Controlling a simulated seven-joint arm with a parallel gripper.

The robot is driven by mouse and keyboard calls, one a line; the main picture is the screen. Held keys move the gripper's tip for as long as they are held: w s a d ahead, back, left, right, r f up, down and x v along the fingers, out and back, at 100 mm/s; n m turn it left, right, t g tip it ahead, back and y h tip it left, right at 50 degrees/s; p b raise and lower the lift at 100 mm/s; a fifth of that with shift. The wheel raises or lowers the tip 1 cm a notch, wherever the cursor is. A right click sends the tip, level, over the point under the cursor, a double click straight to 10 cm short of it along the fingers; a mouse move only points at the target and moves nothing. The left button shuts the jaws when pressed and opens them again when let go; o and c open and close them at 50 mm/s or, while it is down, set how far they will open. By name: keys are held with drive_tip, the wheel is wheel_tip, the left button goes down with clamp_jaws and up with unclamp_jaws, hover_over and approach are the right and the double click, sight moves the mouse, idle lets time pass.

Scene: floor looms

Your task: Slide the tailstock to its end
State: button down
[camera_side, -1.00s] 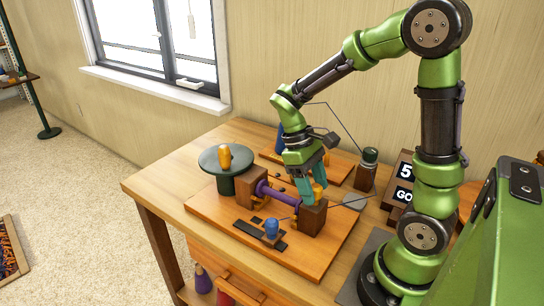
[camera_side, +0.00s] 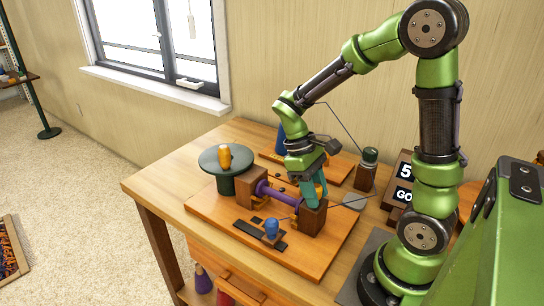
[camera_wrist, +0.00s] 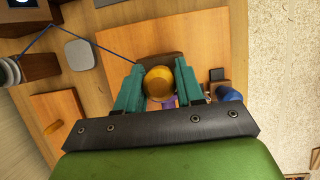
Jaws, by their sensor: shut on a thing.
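The tailstock (camera_side: 313,218) is a brown wooden block at the right end of a purple spindle (camera_side: 279,194) on an orange board. Its yellow knob (camera_wrist: 158,83) sits between the two teal fingers of my gripper (camera_wrist: 152,88) in the wrist view. My gripper (camera_side: 312,191) is shut on this knob, and in the side view its fingers hide most of it. A brown headstock block (camera_side: 251,186) stands at the left end of the spindle.
A round dark green disc (camera_side: 211,157) bearing a yellow peg stands behind the headstock. A blue knob (camera_side: 271,229) on a dark strip is in front of the spindle. A dark green-topped post (camera_side: 367,168) and a sign (camera_side: 403,184) stand to the right.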

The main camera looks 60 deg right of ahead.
drive_tip(key=shift+s, duration=2)
drive_tip(key=c, duration=0.8)
unclamp_jaws()
drive_tip(key=v, duration=1.7)
